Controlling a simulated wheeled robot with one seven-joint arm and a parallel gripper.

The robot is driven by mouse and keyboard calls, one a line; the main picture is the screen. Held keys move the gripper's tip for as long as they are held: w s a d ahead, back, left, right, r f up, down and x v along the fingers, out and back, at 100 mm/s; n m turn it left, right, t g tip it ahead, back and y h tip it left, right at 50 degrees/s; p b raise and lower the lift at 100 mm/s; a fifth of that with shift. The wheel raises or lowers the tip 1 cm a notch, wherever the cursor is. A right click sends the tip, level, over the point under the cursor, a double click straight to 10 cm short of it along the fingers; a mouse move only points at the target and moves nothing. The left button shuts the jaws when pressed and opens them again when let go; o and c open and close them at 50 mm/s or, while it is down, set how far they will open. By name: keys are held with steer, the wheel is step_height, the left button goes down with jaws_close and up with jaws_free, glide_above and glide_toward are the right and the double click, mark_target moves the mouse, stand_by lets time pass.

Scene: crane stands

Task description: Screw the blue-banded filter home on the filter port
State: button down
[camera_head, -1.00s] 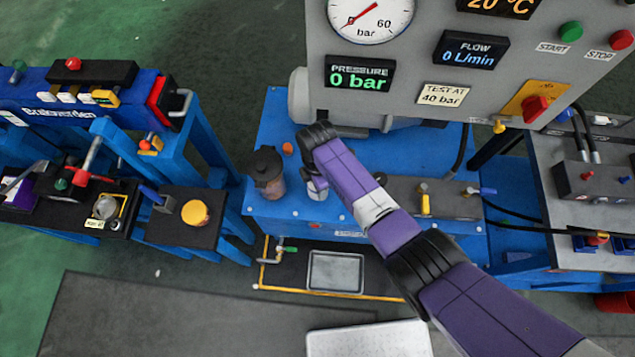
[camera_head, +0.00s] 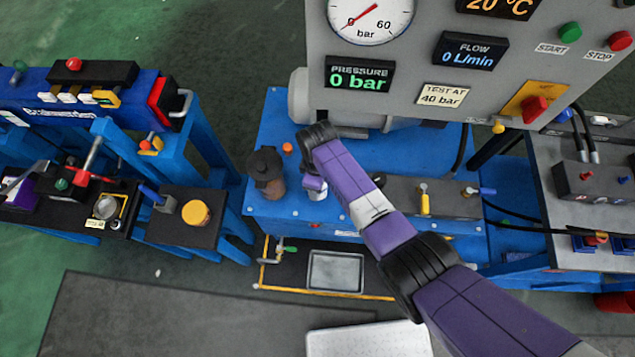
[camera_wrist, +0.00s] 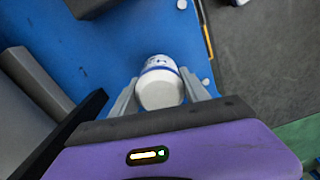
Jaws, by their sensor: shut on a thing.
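The blue-banded filter is a white canister (camera_wrist: 162,85) with a blue band near its far end, in the wrist view. My gripper (camera_wrist: 160,98) is shut on it, one finger on each side. In the head view the filter (camera_head: 318,194) shows as a small white shape below my gripper (camera_head: 314,188), above the blue bench top. The filter port is hidden under the filter and gripper, so I cannot tell whether the thread is engaged.
A dark lidded container (camera_head: 266,172) stands close left of the gripper. A grey block with yellow and blue valve handles (camera_head: 424,197) lies to the right. The grey gauge panel (camera_head: 400,110) overhangs behind. A metal tray (camera_head: 335,271) sits below the bench front.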

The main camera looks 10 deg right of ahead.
steer(key=shift+m, duration=0.7)
steer(key=shift+m, duration=1.1)
steer(key=m, duration=0.3)
steer(key=shift+m, duration=0.8)
steer(key=m, duration=0.3)
steer(key=shift+m, duration=0.3)
